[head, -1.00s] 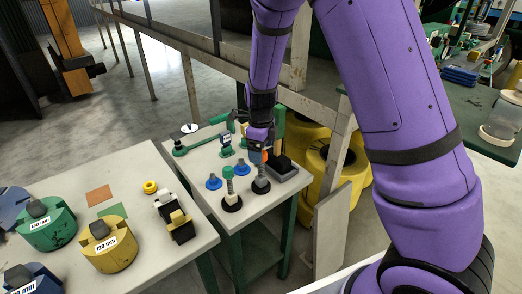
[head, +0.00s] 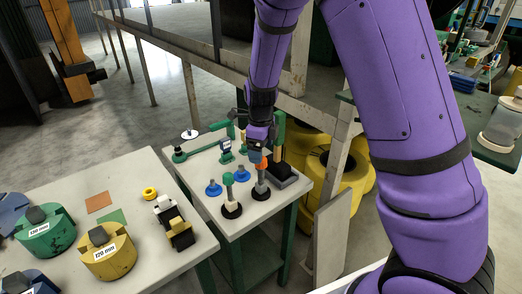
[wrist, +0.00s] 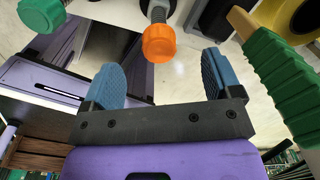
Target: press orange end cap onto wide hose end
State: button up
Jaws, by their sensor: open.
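The orange end cap (head: 264,162) sits at the top of an upright grey hose end (head: 261,181), which stands on a black round base on the small table. How far the cap is seated cannot be told. The cap (wrist: 159,45) also shows in the wrist view, just beyond the space between my fingers, with part of the grey hose end (wrist: 158,14) behind it. My gripper (wrist: 165,82) is open and empty, its blue-padded fingers apart and not touching the cap. In the head view my gripper (head: 259,146) is close above the cap.
A thinner post with a green cap (head: 228,179) stands just left of the hose end. Blue pieces (head: 213,188), a green stand (head: 280,139) and a dark block (head: 284,175) share the small table (head: 254,214).

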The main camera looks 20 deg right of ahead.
jog(key=shift+r, duration=0.35)
notch_tip(320, 180, up, 11)
dwell(0.7)
jog(key=shift+s+a+f, duration=0.1)
dwell(0.9)
